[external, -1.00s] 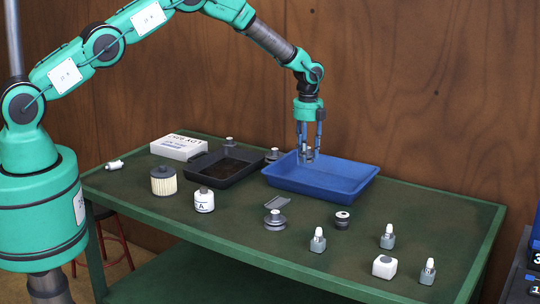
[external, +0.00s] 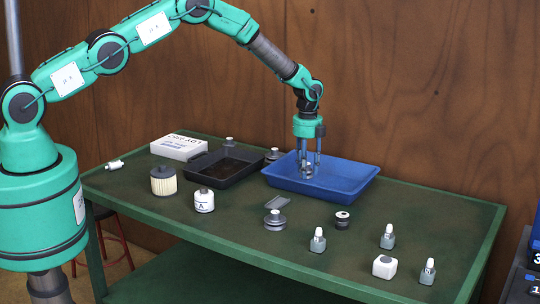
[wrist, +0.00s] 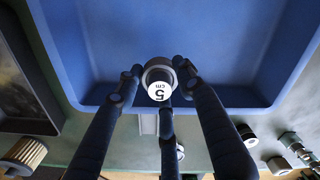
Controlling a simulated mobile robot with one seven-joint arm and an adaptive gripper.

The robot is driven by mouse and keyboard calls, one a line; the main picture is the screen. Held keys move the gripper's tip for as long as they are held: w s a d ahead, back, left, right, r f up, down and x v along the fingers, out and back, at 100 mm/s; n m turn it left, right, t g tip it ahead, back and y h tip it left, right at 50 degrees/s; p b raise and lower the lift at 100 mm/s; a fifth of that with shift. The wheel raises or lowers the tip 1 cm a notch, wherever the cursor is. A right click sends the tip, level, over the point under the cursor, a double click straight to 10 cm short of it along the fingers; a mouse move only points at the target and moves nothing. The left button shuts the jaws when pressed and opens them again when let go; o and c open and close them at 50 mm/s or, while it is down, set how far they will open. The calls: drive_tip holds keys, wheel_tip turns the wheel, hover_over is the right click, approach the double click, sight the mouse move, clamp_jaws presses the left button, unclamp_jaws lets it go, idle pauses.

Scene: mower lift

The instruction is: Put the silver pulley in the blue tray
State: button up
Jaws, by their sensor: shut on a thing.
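The silver pulley (external: 307,170) is held between the fingers of my gripper (external: 308,172), low inside the blue tray (external: 325,192). In the wrist view, the pulley (wrist: 158,72) shows as a silver ring with a white round face marked "5 cm". The fingers of my gripper (wrist: 158,85) close around it. The tray floor (wrist: 230,45) lies beneath, and the pulley is close to the tray wall at the bottom of that view. I cannot tell whether the pulley touches the floor.
A black tray (external: 205,176) and white box (external: 180,147) stand left of the blue tray. A grey stacked-disc part (external: 275,221), dark spool (external: 342,220), labelled white bottle (external: 204,203), filter (external: 163,184), white block (external: 384,268) and several small bottles stand in front.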

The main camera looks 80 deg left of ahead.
drive_tip(key=shift+f, duration=2.05)
drive_tip(key=shift+f, duration=0.15)
drive_tip(key=o, duration=1.1)
drive_tip(key=shift+r, duration=0.2)
drive_tip(key=shift+r, duration=5.95)
